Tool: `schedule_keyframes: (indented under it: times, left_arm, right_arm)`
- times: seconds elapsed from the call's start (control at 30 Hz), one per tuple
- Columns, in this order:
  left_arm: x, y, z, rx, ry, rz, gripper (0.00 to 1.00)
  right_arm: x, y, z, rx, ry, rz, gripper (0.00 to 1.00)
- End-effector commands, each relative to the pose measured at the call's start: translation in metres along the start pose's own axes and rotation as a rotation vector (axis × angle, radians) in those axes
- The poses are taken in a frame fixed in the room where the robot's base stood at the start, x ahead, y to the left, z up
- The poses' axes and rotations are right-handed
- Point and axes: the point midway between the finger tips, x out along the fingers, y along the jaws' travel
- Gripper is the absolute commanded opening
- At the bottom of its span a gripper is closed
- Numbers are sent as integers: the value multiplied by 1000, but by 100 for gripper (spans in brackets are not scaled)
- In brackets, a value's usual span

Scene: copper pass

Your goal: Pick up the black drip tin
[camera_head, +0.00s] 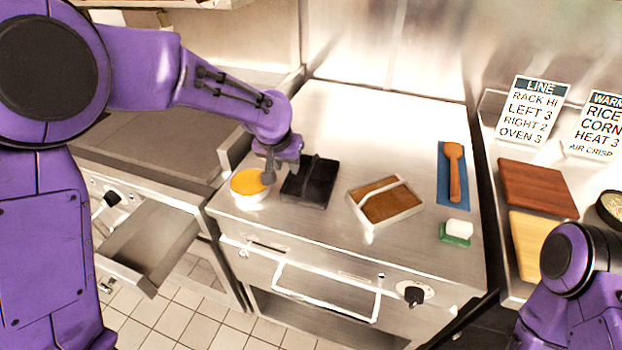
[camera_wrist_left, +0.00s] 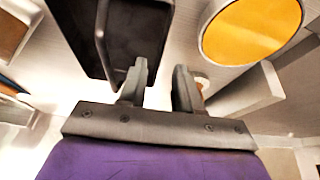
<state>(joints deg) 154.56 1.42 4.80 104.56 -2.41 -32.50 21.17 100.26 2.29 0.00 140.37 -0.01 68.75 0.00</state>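The black drip tin (camera_head: 322,190) sits on the steel counter, between a white bowl of orange-yellow contents and a white-rimmed brown tin. A raised bar runs across its top. My left gripper (camera_head: 270,175) is at the tin's left side, near the bowl. In the left wrist view, the gripper's two fingers (camera_wrist_left: 160,88) stand apart, with nothing seen held. The black tin (camera_wrist_left: 140,35) lies past the fingertips there, and its side edge lines up with the gap; contact cannot be told. My right arm shows at the lower right, but its gripper is out of view.
The bowl (camera_head: 250,196) stands close to the left gripper. The brown tin (camera_head: 388,226) is right of the black tin. Farther right are a wooden spoon (camera_head: 454,165) on a blue mat and a green-and-white sponge (camera_head: 457,230). A drawer (camera_head: 150,240) is open at left.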

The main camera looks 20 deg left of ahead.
Motion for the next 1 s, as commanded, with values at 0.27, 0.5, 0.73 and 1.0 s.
schedule_keyframes:
  times: [0.27,0.5,0.73,1.0]
  left_arm:
    - [33,-1,1,-3,0,-2,33]
    - [33,-1,1,-3,0,-2,7]
    - [33,-1,1,-3,0,-2,0]
    - [27,-1,-2,-4,1,-2,0]
  right_arm:
    - [-5,0,-2,0,0,0,43]
    - [-5,0,-2,0,0,0,43]
    - [-5,0,-2,0,0,0,43]
    - [-5,0,-2,0,0,0,43]
